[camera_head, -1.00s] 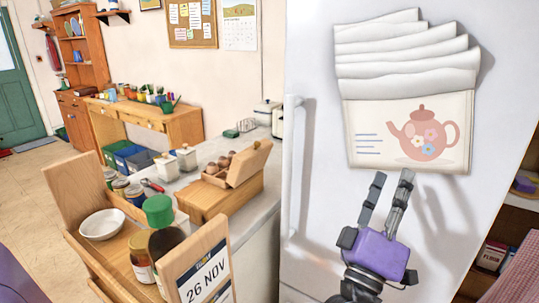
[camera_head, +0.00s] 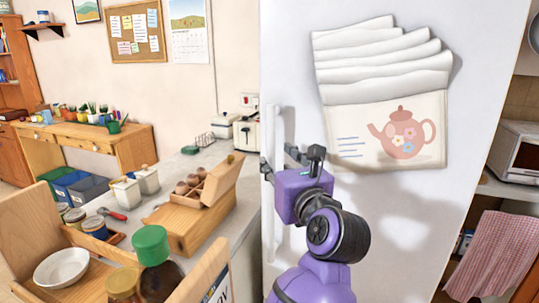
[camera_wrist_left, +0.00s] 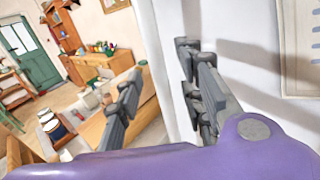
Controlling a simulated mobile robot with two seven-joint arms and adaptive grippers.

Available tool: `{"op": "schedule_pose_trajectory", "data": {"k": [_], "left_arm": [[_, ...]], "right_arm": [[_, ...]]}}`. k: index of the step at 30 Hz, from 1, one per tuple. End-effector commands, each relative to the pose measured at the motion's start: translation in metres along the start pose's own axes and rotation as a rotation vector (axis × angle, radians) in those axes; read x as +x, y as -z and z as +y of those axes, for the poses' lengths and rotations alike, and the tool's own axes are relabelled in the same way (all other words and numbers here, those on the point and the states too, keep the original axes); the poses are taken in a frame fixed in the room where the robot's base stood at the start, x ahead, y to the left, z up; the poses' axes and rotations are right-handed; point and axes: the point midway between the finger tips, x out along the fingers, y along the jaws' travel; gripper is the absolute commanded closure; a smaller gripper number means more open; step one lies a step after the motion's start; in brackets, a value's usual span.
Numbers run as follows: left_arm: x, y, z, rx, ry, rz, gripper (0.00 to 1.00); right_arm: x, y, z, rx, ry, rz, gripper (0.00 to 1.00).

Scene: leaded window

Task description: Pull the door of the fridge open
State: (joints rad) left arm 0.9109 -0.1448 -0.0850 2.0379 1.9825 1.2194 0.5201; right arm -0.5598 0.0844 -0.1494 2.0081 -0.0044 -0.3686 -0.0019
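The white fridge door (camera_head: 400,205) fills the right half of the head view and looks closed. Its long white vertical handle (camera_head: 270,220) runs along the door's left edge. My left gripper (camera_head: 279,162) is at the handle's mid-height, fingers pointing left, and partly covers it. In the left wrist view its fingers (camera_wrist_left: 163,92) are spread apart, with a white upright strip, apparently the handle or door edge, between them. I cannot tell whether the fingers touch it. My right gripper is out of view.
A paper holder with a teapot picture (camera_head: 390,130) hangs on the door. Left of the fridge, a counter carries an egg box (camera_head: 190,185), white canisters (camera_head: 127,194) and a toaster (camera_head: 246,133). A wooden tray with a bowl (camera_head: 62,267) and jars stands at front left.

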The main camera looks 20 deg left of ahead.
Motion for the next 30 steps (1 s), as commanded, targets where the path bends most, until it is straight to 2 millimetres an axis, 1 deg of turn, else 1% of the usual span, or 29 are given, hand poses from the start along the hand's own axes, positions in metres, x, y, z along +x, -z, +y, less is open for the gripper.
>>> {"op": "schedule_pose_trajectory", "data": {"k": [1,3,6,9,12,19,27,30], "left_arm": [[0.009,-0.004,0.001,0.003,-0.002,-0.005,0.64],[0.02,-0.004,0.001,0.001,-0.003,-0.005,0.64],[0.033,-0.003,0.0,0.003,-0.001,-0.004,0.64],[0.041,-0.002,0.0,0.002,-0.001,-0.003,0.64],[0.045,-0.002,0.0,0.001,0.0,-0.003,0.64],[0.045,-0.001,0.0,0.001,0.0,-0.002,0.64],[0.045,-0.001,0.0,0.002,0.0,-0.002,1.0],[0.045,-0.001,0.0,0.002,0.0,-0.002,1.0]], "right_arm": [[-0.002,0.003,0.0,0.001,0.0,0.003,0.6],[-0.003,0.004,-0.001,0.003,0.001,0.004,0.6],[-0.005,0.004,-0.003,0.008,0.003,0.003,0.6],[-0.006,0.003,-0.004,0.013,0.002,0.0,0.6],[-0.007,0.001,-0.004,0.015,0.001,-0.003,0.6],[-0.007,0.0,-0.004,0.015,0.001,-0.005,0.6],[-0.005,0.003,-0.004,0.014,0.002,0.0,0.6],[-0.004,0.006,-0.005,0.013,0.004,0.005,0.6]]}}
